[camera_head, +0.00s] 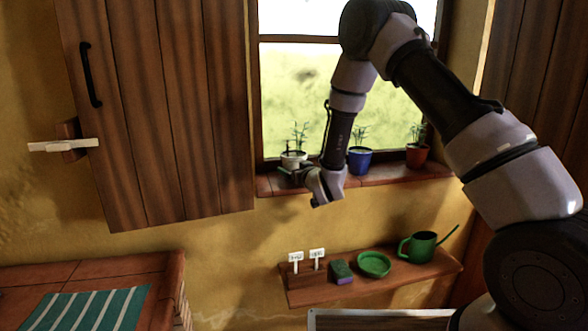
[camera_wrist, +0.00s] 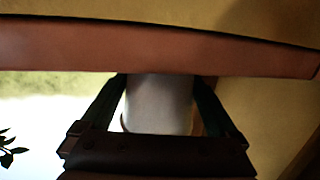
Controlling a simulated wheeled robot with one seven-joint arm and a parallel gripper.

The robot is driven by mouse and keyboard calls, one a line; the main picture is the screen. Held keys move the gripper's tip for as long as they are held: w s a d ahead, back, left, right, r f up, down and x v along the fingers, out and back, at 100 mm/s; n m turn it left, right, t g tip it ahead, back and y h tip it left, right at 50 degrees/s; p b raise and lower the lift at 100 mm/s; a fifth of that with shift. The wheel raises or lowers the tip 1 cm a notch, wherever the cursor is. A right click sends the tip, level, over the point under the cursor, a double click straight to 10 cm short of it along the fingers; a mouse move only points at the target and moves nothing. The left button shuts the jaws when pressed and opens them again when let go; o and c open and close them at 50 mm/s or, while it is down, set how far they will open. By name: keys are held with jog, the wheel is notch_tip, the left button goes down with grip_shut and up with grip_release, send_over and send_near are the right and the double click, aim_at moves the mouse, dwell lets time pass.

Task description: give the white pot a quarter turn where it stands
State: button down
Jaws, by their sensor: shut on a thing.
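The white pot (camera_head: 293,158), with a small green plant in it, stands at the left end of the brick windowsill (camera_head: 390,178). My gripper (camera_head: 291,169) reaches it from the front, and its body covers part of the pot in the head view. In the wrist view the pot (camera_wrist: 160,103) sits between the two dark fingers (camera_wrist: 160,90), one along each side, and the gripper is shut on it. The pot looks upright. The wrist picture is upside down, with the sill across the top.
A blue pot (camera_head: 359,161) and a terracotta pot (camera_head: 417,155), both planted, stand to the right on the sill. A wooden shutter (camera_head: 160,110) is close on the left. Below, a shelf (camera_head: 400,283) holds a green watering can (camera_head: 420,247), a green dish (camera_head: 374,265) and a sponge (camera_head: 341,270).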

grip_release()
jog(key=shift+s, duration=0.1)
jog(key=v, duration=1)
jog(key=s+d+r+m+g+h, duration=0.3)
jog(key=d+r+m+h, duration=0.25)
jog(key=d+r, duration=1.2)
jog(key=s+d+r+m+g, duration=0.1)
jog(key=s+d+r, duration=0.1)
jog(key=s, duration=0.6)
jog(key=s+d+r+m+g, duration=0.1)
jog(key=s+d+r+g, duration=0.1)
jog(key=s, duration=0.6)
jog(key=s+d+r+m+g, duration=0.1)
jog(key=s+d+r, duration=0.3)
jog(key=s, duration=0.4)
jog(key=shift+s+m, duration=0.35)
